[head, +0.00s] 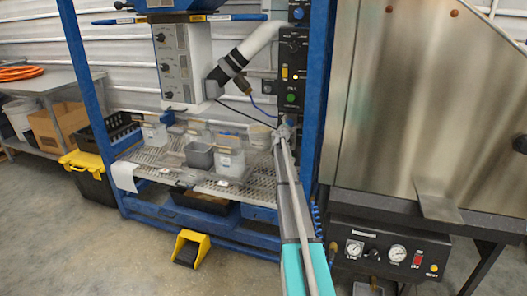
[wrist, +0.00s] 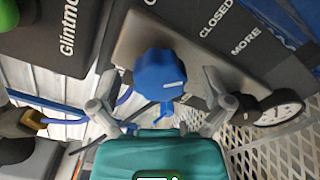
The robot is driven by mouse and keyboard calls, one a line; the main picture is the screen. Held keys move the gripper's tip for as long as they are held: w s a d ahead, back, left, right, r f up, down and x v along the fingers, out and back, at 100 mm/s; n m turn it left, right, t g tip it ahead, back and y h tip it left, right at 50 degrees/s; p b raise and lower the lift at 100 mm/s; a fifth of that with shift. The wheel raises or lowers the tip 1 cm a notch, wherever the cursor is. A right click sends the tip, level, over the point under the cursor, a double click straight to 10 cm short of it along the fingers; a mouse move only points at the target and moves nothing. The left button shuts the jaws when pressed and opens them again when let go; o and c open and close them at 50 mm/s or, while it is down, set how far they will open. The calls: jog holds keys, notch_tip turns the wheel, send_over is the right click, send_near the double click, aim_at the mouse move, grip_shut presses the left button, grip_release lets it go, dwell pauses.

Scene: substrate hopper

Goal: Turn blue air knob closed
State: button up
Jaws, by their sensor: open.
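The blue air knob (wrist: 160,74) sits on a grey plate (wrist: 128,45) in the wrist view, with the words CLOSED and MORE on the dark panel to its right. My gripper (wrist: 160,88) is open, with one finger to the left of the knob and one to its right. Gaps show between the knob and both fingers; whether the tips reach its depth is hard to tell. In the head view my gripper (head: 284,131) is at the blue frame's right post, below the black control box (head: 291,65). The knob cannot be made out there.
A round gauge (wrist: 279,108) is right of my right finger, and blue tubing (wrist: 60,121) runs at the left. A mesh shelf (head: 185,165) with grey tubs is left of my arm. A steel hopper (head: 430,100) stands close on the right.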

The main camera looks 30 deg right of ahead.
jog(key=n, duration=0.9)
jog(key=shift+n, duration=0.3)
jog(key=s+a+r+m+g+y+p, duration=0.1)
jog(key=s+a+m+g+p, duration=0.1)
jog(key=s+a+m+p, duration=0.3)
jog(key=s+a+r+m+g+y+p, duration=0.1)
jog(key=s+a+m+g+p, duration=0.2)
jog(key=s+a+m, duration=0.5)
jog(key=s+a+p, duration=0.1)
jog(key=s+a, duration=0.5)
jog(key=a, duration=0.7)
jog(key=shift+s+a+p, duration=0.15)
jog(key=shift+a+p, duration=0.05)
jog(key=shift+p, duration=0.2)
